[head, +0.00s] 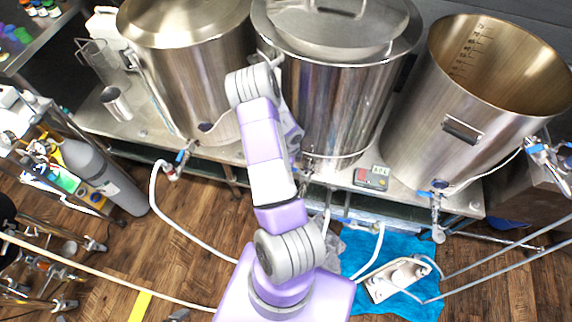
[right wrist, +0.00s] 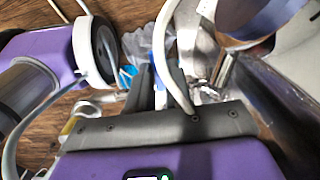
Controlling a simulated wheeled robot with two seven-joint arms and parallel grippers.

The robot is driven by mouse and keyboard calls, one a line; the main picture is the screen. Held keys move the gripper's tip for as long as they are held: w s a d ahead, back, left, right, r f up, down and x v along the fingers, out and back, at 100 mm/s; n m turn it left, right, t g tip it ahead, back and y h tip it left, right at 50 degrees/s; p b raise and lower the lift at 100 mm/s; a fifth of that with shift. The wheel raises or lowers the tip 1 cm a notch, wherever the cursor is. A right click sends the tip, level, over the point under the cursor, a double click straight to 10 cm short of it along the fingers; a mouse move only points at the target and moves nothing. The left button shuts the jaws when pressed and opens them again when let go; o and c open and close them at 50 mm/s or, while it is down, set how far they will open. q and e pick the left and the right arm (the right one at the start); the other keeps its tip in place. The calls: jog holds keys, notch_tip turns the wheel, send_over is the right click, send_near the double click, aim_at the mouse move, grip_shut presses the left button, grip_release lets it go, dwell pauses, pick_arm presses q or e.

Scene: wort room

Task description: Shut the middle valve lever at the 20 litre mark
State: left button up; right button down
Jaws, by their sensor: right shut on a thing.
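The middle kettle (head: 335,115) stands between two others, with a lid on top. Its valve (head: 308,165) shows low at its front, partly behind my purple arm. The lever is mostly hidden there. In the right wrist view, my right gripper (right wrist: 150,90) has its dark fingers close together, shut on the small blue middle valve lever, which is largely covered by the fingers. A white hose (right wrist: 178,85) curves past beside the fingers. Litre marks (head: 468,50) show inside the open right kettle (head: 430,125); their figures are too small to read. My left gripper is not in view.
Other valves sit on the left kettle (head: 172,172) and right kettle (head: 438,205). A small display box (head: 371,177) is on the metal bench. A pump (head: 398,278) with hoses lies on a blue cloth (head: 370,250). A grey cylinder (head: 100,175) stands at left.

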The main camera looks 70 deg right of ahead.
jog(key=shift+d, duration=0.1)
jog(key=c, duration=1)
grip_release()
jog(key=shift+c, duration=0.2)
notch_tip(320, 180, up, 8)
jog(key=p, duration=0.3)
jog(key=shift+f, duration=0.2)
